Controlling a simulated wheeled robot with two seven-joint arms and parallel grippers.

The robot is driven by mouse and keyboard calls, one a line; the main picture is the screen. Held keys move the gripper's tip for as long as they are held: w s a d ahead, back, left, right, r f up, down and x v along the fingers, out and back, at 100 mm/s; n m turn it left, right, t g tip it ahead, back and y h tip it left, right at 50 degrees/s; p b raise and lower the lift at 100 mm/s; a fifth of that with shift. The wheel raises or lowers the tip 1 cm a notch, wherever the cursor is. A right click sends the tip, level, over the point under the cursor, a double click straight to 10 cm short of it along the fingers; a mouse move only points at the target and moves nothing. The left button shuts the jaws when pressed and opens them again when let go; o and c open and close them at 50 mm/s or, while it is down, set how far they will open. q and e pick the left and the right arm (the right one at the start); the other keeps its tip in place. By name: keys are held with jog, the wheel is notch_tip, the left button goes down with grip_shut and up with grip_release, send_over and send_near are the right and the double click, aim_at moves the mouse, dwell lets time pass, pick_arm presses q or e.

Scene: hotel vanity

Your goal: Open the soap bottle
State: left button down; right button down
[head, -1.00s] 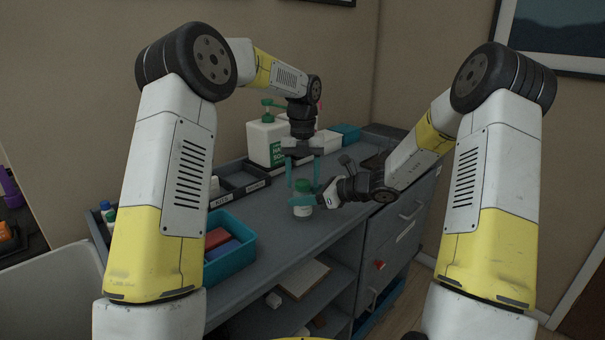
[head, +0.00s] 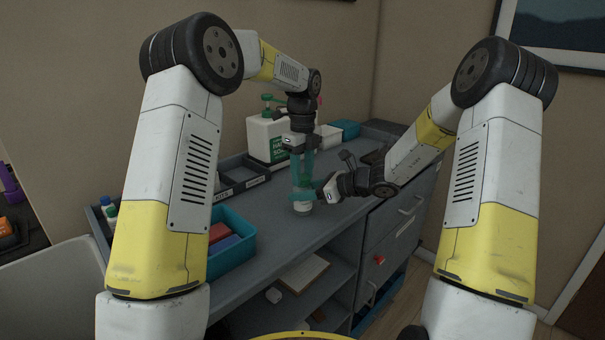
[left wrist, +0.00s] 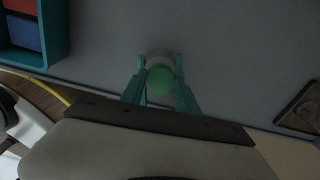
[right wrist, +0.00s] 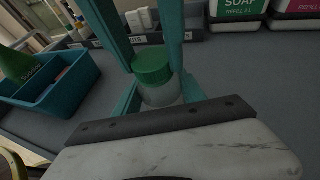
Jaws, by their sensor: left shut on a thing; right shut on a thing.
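The soap bottle is a small white bottle (head: 303,207) with a green cap, upright on the grey counter. It also shows in the right wrist view (right wrist: 162,94), where its cap (right wrist: 152,64) is clear. My left gripper (head: 303,182) points down from above, its teal fingers shut on the green cap (left wrist: 161,80). My right gripper (head: 312,197) comes in from the right, low down, and is shut on the white body below the cap. The fingers hide part of the bottle in the head view.
A large white pump container (head: 265,137) labelled soap stands at the back. A black divided tray (head: 240,178) and a teal bin (head: 248,238) with red and blue items lie to the left. The counter in front of the bottle is clear.

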pick_arm(q)
jog(key=n, duration=2.1)
jog(key=shift+d+n, duration=0.1)
jog(key=shift+n, duration=0.2)
jog(key=n, duration=0.4)
jog(key=shift+r+n, duration=0.1)
jog(key=shift+n, duration=0.2)
jog(key=n, duration=0.4)
jog(key=shift+n, duration=0.4)
jog(key=n, duration=0.4)
jog(key=shift+n, duration=0.4)
jog(key=n, duration=0.4)
jog(key=shift+n, duration=0.3)
jog(key=n, duration=0.4)
